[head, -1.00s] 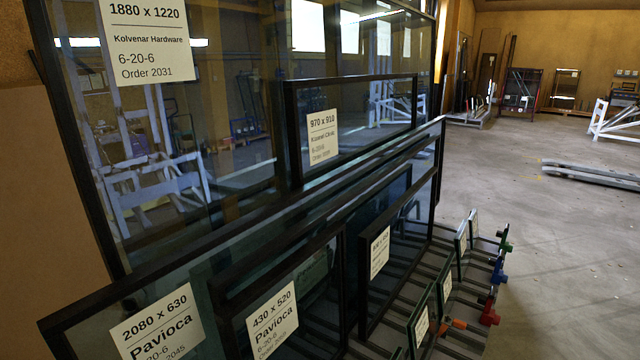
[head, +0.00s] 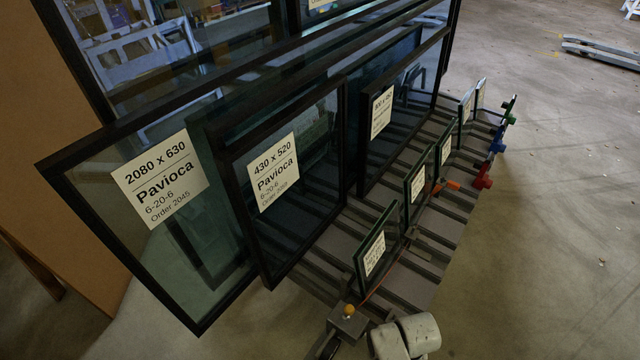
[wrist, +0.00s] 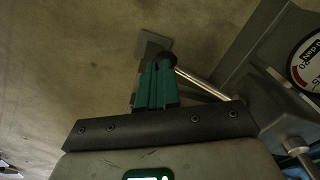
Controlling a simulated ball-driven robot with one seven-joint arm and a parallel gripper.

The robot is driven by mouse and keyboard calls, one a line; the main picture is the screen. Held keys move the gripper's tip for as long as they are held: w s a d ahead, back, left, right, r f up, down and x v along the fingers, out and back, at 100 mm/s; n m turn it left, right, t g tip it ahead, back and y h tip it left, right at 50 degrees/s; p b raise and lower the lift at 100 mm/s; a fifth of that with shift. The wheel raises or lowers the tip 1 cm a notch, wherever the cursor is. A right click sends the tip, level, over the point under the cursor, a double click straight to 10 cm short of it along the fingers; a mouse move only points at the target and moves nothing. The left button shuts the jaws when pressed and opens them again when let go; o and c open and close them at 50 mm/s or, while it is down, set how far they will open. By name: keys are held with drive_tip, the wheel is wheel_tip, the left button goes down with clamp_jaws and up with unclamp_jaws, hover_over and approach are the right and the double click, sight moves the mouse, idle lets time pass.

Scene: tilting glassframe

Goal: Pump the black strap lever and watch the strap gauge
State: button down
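In the wrist view, my gripper (wrist: 157,84) shows two green fingers side by side. A round black knob (wrist: 169,59) on a bright metal rod (wrist: 205,84) is at the fingertips. I cannot tell whether the fingers grip it or only lie beside it. The rod runs right to a grey housing. A round gauge (wrist: 309,62) with a white face and a red mark is cut off at the right edge, and its needle is not clear. In the head view, neither my fingers nor the gauge can be made out.
In the head view, a slatted rack (head: 425,255) holds framed glass panes with labels, such as a large pane (head: 200,240) at left.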

wheel_tip(320, 180, up, 10)
drive_tip(key=p, duration=1)
drive_tip(key=shift+p, duration=0.35)
drive_tip(key=shift+s+f, duration=0.1)
drive_tip(key=s+d+r+t, duration=0.1)
drive_tip(key=s+d+r, duration=0.3)
drive_tip(key=s+r, duration=0.55)
drive_tip(key=s+d+r, duration=0.4)
drive_tip(key=s+r, duration=0.3)
drive_tip(key=r, duration=0.5)
wheel_tip(320, 180, up, 14)
drive_tip(key=p, duration=1.4)
drive_tip(key=shift+n, duration=0.4)
drive_tip(key=c, duration=1.8)
unclamp_jaws()
drive_tip(key=shift+f, duration=0.15)
